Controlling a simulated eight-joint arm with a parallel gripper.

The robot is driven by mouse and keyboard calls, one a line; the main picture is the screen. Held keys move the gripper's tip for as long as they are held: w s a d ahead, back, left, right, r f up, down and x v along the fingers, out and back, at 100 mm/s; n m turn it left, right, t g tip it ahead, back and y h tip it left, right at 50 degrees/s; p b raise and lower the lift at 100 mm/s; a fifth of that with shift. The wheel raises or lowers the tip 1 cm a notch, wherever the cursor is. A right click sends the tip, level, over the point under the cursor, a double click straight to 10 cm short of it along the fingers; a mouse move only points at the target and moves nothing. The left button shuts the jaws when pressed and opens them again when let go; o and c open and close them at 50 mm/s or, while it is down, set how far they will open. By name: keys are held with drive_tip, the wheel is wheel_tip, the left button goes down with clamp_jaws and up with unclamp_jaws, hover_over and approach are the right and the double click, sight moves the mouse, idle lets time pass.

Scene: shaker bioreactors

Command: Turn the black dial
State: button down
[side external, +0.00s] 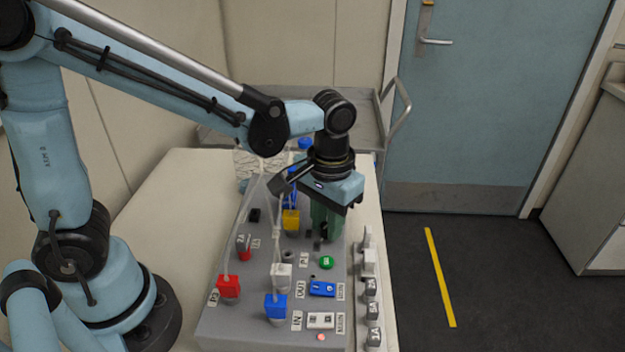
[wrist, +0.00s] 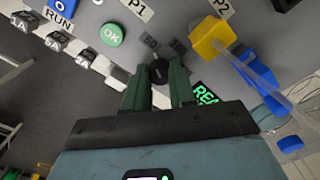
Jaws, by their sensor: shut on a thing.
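The black dial (wrist: 159,72) shows in the wrist view between the tips of my gripper's two green fingers. My gripper (wrist: 158,85) is shut on the dial, one finger on each side. In the side external view my gripper (side external: 325,222) points down at the back right part of the grey panel (side external: 225,322). The dial is mostly hidden there behind the fingers. Grey labels lie beside the dial in the wrist view, and a lit green display (wrist: 206,93) is just right of the fingers.
A green OK button (side external: 326,262) and a blue rocker switch (side external: 322,289) are in front of my gripper. Yellow (side external: 291,218), white (side external: 281,273), blue (side external: 276,305) and red (side external: 229,286) connectors with clear tubes stand on the panel. Grey switches line its right side.

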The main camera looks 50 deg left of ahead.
sight(322, 223)
drive_tip(key=c, duration=0.9)
unclamp_jaws()
wheel_tip(322, 223, up, 12)
drive_tip(key=shift+d+r, duration=0.1)
drive_tip(key=s+a+f+t, duration=0.1)
drive_tip(key=a+f+t, duration=0.1)
drive_tip(key=a, duration=0.1)
drive_tip(key=s+a+f+m+t, duration=0.1)
drive_tip(key=a+f+t, duration=0.1)
drive_tip(key=a, duration=0.1)
drive_tip(key=s+a+f+t, duration=0.1)
drive_tip(key=a+f+t, duration=0.1)
drive_tip(key=a+t, duration=0.1)
drive_tip(key=shift+s+a+f, duration=0.1)
drive_tip(key=shift+s+a, duration=0.3)
drive_tip(key=shift+a, duration=0.2)
